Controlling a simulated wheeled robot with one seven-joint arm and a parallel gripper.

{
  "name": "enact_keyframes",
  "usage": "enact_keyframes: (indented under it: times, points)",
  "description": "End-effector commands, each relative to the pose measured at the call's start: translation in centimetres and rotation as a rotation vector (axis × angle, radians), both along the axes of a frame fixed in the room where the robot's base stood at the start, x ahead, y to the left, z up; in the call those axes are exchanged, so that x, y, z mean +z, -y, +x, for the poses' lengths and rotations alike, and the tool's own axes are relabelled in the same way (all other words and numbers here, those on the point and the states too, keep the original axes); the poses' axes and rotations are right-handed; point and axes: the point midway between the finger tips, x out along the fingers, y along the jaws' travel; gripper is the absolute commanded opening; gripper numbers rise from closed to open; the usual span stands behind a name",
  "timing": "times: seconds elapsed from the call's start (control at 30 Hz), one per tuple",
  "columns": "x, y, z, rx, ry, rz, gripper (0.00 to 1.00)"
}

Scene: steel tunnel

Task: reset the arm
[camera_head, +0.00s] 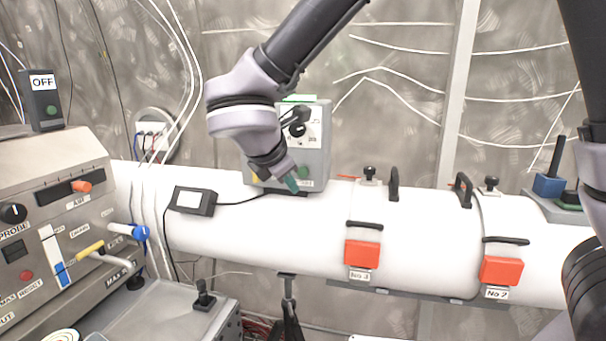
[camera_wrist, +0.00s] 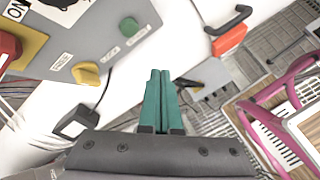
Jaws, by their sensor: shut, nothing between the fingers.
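My arm reaches in from the top of the head view and bends down over the white pipe. My gripper (camera_head: 292,184) hangs just in front of a grey control box (camera_head: 318,150) that stands on the pipe. In the wrist view the green fingers of my gripper (camera_wrist: 160,75) lie together, shut and empty. The box's face shows there with a green button (camera_wrist: 129,27) and a yellow knob (camera_wrist: 86,74). I cannot tell whether the fingertips touch the box.
The white pipe (camera_head: 250,235) runs across, with red-handled clamps No 3 (camera_head: 362,254) and No 2 (camera_head: 501,271). A small black display (camera_head: 194,201) sits left of my gripper. A control console (camera_head: 60,230) fills the left. White cables hang on the wall.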

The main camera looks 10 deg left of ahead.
Motion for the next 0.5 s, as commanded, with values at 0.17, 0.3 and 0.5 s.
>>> enact_keyframes:
  times: [0.17, 0.3, 0.5]
  points:
    - [1.3, 3.2, 1.7, -0.126, -0.021, 0.065, 0.0]
    - [4.0, 11.3, 4.4, -0.461, -0.072, 0.251, 0.0]
    - [7.3, 23.9, 4.5, -1.056, -0.128, 0.649, 0.0]
